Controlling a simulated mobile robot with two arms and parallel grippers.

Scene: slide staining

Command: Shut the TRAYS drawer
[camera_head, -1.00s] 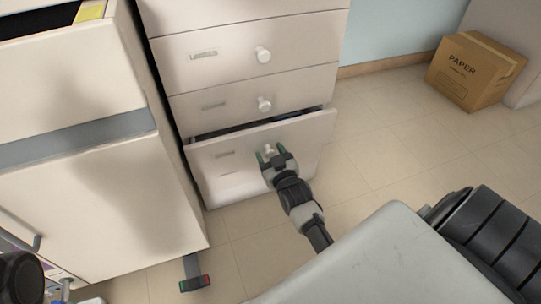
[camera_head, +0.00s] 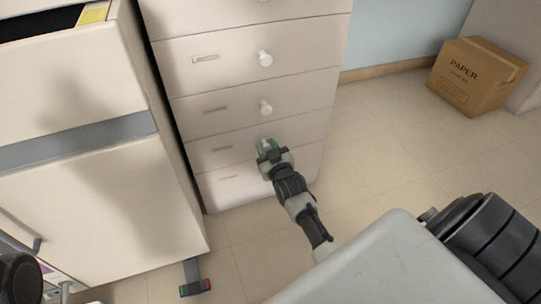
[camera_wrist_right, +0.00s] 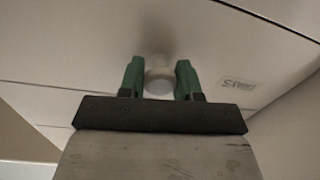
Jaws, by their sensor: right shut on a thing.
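The TRAYS drawer (camera_head: 241,153) is the pale drawer low in the chest, and its front sits flush with the drawers around it, with no open gap showing in the head view. Its front also fills much of the right wrist view (camera_wrist_right: 90,55), where its label (camera_wrist_right: 238,83) shows upside down. My right gripper (camera_head: 266,148) is shut on the drawer's white round knob (camera_wrist_right: 158,82), one green-tipped finger on each side. The gripper partly hides the knob in the head view. My left gripper is not in view.
Other shut drawers with white knobs stand above, such as the one just over it (camera_head: 235,103). A pale cabinet (camera_head: 90,195) stands close on the left, with a foot pedal (camera_head: 195,287) before it. A PAPER carton (camera_head: 470,78) sits at the right. Floor between is clear.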

